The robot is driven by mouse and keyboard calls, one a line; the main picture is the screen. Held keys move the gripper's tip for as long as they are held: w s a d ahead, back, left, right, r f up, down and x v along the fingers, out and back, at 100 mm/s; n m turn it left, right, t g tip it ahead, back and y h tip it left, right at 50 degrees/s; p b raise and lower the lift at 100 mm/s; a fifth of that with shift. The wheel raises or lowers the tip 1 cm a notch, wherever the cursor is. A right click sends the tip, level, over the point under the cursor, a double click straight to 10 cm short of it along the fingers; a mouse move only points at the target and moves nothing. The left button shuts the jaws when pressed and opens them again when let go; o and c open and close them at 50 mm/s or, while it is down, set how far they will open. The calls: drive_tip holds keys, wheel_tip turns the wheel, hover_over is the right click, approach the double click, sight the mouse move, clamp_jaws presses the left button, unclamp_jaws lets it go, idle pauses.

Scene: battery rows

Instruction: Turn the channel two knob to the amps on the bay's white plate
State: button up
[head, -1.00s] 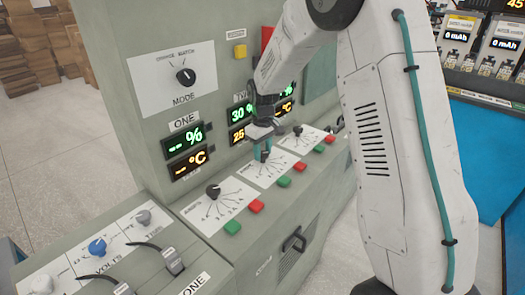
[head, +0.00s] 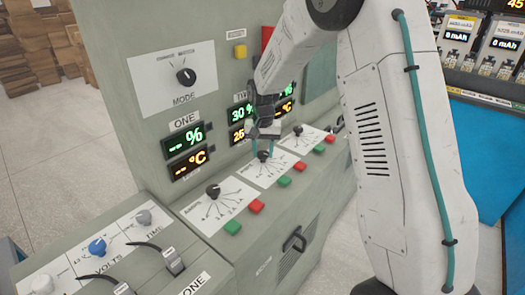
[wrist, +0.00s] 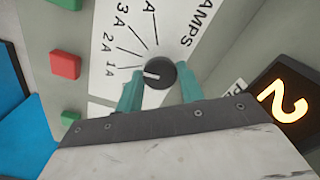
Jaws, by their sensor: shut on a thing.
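The channel two knob (wrist: 158,73) is round and black with a white pointer line. In the wrist view the pointer points left, roughly toward the 1A mark. The white plate (wrist: 205,45) around it reads AMPS, with marks 1A, 2A, 3A and more fanning out. My gripper (wrist: 160,88) has its two teal fingers on either side of the knob, shut on it. In the head view my gripper (head: 263,151) reaches down onto the knob on the middle plate (head: 262,174) of the sloped panel.
Similar knobs stand on the plates to the left (head: 212,191) and right (head: 298,130). Green (head: 284,181) and red (head: 300,166) buttons line the panel's front edge. Lit displays (head: 239,114) sit on the upright face close behind my gripper.

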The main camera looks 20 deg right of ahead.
sight(263, 153)
drive_tip(key=m, duration=0.7)
idle(0.5)
drive_tip(key=o, duration=1)
drive_tip(key=shift+r, duration=0.1)
wheel_tip(263, 153, up, 8)
drive_tip(key=shift+f, duration=0.15)
